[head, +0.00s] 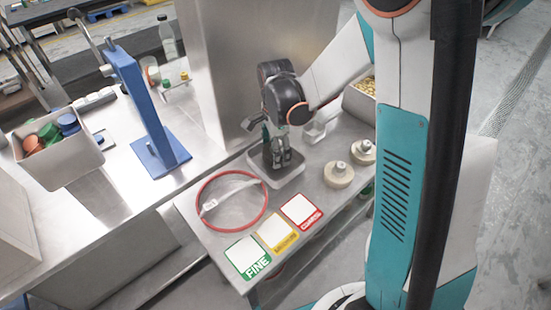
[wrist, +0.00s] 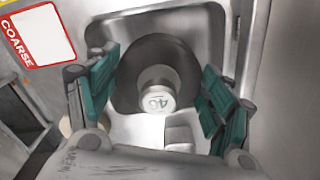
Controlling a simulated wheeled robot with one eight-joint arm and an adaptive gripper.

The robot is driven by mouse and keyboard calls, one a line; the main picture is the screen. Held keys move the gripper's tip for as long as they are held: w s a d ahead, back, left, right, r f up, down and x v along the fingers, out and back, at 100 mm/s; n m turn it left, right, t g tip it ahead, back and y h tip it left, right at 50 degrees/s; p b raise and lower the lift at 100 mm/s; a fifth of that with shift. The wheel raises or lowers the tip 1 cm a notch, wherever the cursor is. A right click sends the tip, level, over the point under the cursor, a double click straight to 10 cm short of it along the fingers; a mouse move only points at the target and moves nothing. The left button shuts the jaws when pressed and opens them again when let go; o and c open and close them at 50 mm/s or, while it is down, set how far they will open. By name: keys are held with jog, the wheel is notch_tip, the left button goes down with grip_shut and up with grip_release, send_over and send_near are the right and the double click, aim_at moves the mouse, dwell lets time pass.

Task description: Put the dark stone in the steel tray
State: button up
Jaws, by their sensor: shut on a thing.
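The steel tray (wrist: 212,22) lies beneath and behind the stone in that view. In the head view my gripper (head: 277,153) points down over the tray (head: 290,186), within its outline. The stone is hard to make out there among the dark fingers. I cannot tell whether the stone touches the tray floor.
Two pale stones with knobs (head: 338,176) stand right of the tray. A red ring (head: 233,229) lies to its left, and FINE (head: 247,258), yellow and red COARSE (head: 302,211) cards lie in front. A steel panel (head: 235,70) rises behind. A blue stand (head: 150,110) is further left.

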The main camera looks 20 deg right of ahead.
jog(key=shift+f+b, duration=0.65)
jog(key=shift+f, duration=1.2)
jog(key=shift+f, duration=0.15)
jog(key=o, duration=1.2)
